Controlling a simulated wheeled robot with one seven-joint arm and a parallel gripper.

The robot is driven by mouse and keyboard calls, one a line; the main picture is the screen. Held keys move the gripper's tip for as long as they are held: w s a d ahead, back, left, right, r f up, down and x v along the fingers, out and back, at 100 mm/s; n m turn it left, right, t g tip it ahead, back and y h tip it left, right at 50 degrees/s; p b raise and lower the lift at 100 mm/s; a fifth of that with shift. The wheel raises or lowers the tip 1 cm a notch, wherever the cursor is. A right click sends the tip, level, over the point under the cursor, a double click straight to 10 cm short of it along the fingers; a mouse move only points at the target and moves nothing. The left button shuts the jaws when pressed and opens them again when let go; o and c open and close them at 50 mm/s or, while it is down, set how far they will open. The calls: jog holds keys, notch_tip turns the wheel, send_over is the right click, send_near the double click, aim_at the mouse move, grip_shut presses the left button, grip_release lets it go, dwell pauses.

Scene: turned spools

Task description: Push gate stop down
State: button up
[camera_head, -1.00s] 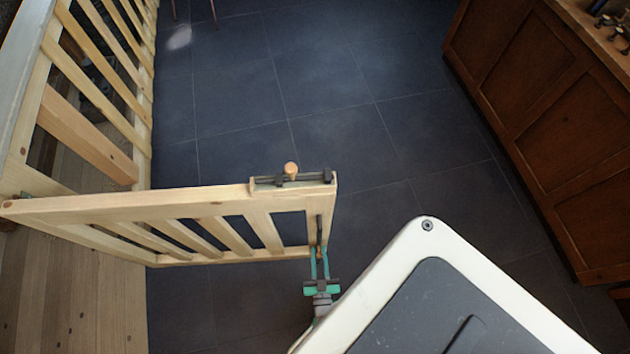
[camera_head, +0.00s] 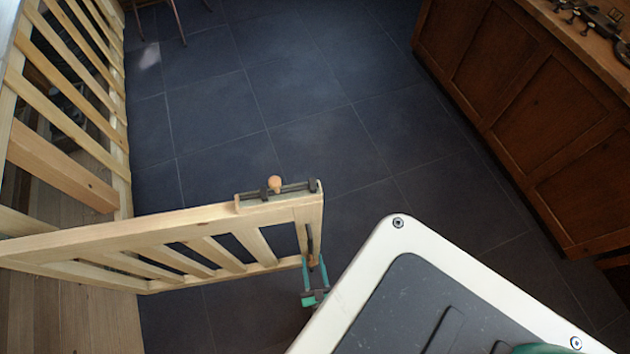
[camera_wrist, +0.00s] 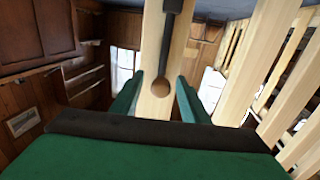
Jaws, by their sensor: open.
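The wooden gate (camera_head: 190,219) stands out over the floor, with slats and a free end post. The gate stop, a dark rod (camera_head: 309,238) with a round wooden knob, is on that end post. In the wrist view the dark rod (camera_wrist: 169,40) runs along the pale post down to the knob (camera_wrist: 160,87). My gripper (camera_head: 314,277) is open, its two teal fingers (camera_wrist: 158,98) either side of the post and knob. I cannot tell if they touch. The rod's lower end is hidden in the head view.
A sliding bolt with a wooden knob (camera_head: 275,184) sits on the gate's top rail. A slatted fence (camera_head: 70,100) runs along the left. A wooden cabinet (camera_head: 530,120) with metal items on top stands at right. Dark tiled floor (camera_head: 300,90) is clear between them.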

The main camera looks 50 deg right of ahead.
jog(key=shift+s+a, duration=0.1)
jog(key=shift+s, duration=0.05)
jog(key=v, duration=1)
jog(key=shift+s+a, duration=0.15)
jog(key=shift+s, duration=0.1)
dwell(0.4)
